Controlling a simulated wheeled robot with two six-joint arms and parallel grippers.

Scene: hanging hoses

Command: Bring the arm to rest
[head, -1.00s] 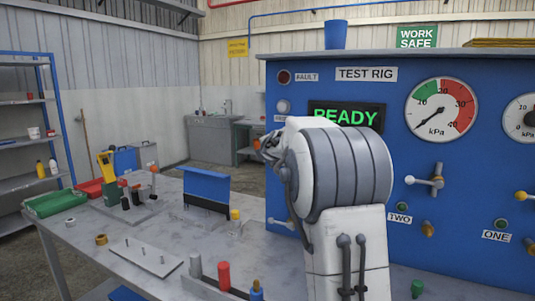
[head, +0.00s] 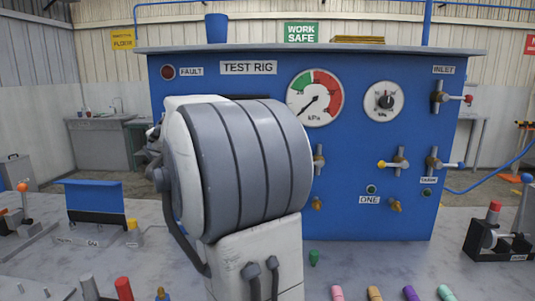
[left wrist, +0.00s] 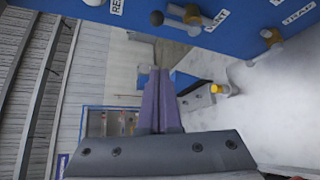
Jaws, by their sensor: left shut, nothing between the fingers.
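My left gripper (left wrist: 158,103) shows in the left wrist view with its two purple-grey fingers pressed together and nothing between them. It is beside the lower edge of the blue test rig panel (left wrist: 225,22), apart from it as far as I can see. In the head view my large white and grey arm stands in front of the test rig (head: 390,200) and covers part of its left side. The gripper itself cannot be made out there. My right gripper is in neither current view.
Valves and gauges (head: 315,97) line the rig's front. Several coloured pegs, among them a purple one (head: 411,293), are at the table's (head: 350,265) front edge. A blue plate stand (head: 92,207) is left of my arm. A black clamp fixture (head: 497,240) sits at the right.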

